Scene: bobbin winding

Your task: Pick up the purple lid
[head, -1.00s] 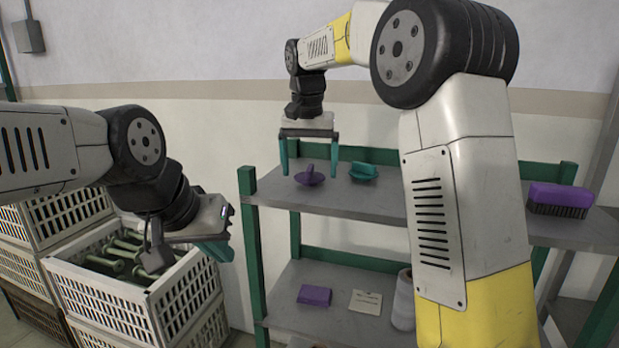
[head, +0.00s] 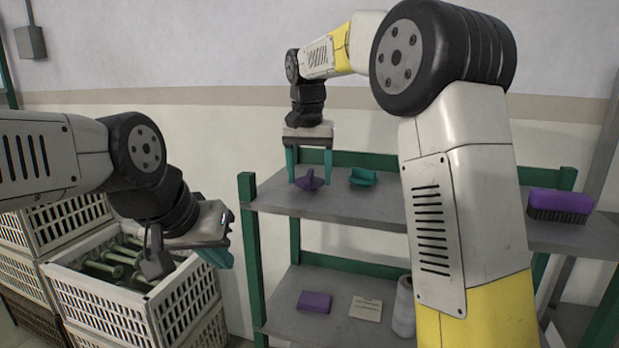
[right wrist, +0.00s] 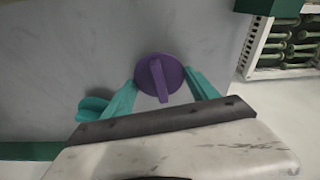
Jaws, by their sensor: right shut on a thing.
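The purple lid (head: 310,181), a round disc with an upright ridge handle, is on the upper grey shelf (head: 277,197). My right gripper (head: 310,180) points down over it, with its teal fingers closed in on either side. In the right wrist view the lid (right wrist: 159,78) lies between the two fingertips, and my right gripper (right wrist: 162,83) is shut on it. The lid still appears to be at shelf level. My left gripper (head: 218,256) hangs near the white crate, away from the lid; its finger gap is not clear.
A teal lid (head: 362,177) sits close to the right of the purple one. A purple brush (head: 560,204) lies further right. The lower shelf holds a purple block (head: 314,302), a card (head: 366,308) and a white roll (head: 404,305). A white crate (head: 130,305) holds several green bobbins.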

